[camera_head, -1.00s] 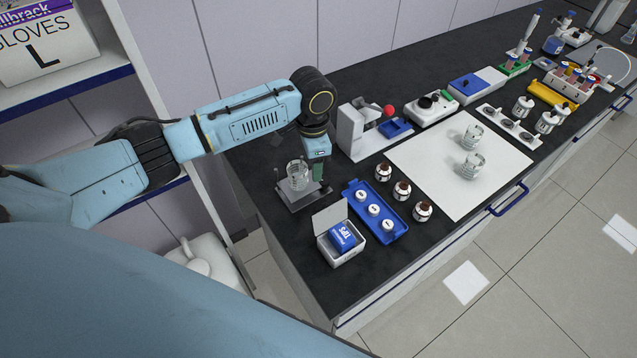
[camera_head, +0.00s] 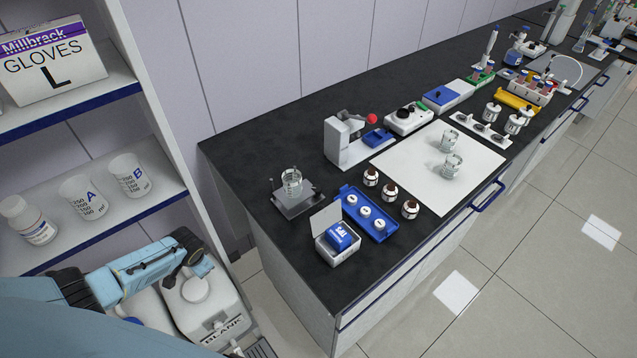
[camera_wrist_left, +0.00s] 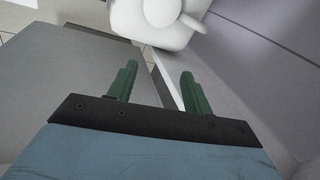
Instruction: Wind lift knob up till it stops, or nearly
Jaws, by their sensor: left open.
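A small grey lift stand (camera_head: 312,199) sits at the near left part of the black bench, with a glass beaker (camera_head: 291,182) on it. I cannot make out the lift knob at this size. My left gripper (camera_wrist_left: 159,72) is open and empty, its two green fingers apart. In the head view my left gripper (camera_head: 204,268) is low at the left, off the bench and well away from the lift stand, near a white jug-like vessel marked BLANK (camera_head: 205,309). My right gripper is not in view.
On the bench (camera_head: 245,148), a blue tray (camera_head: 380,231) with white-capped jars, a tips box (camera_head: 341,254) and several brown bottles stand near the lift stand. A shelf (camera_head: 85,225) with beakers A and B rises at the left.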

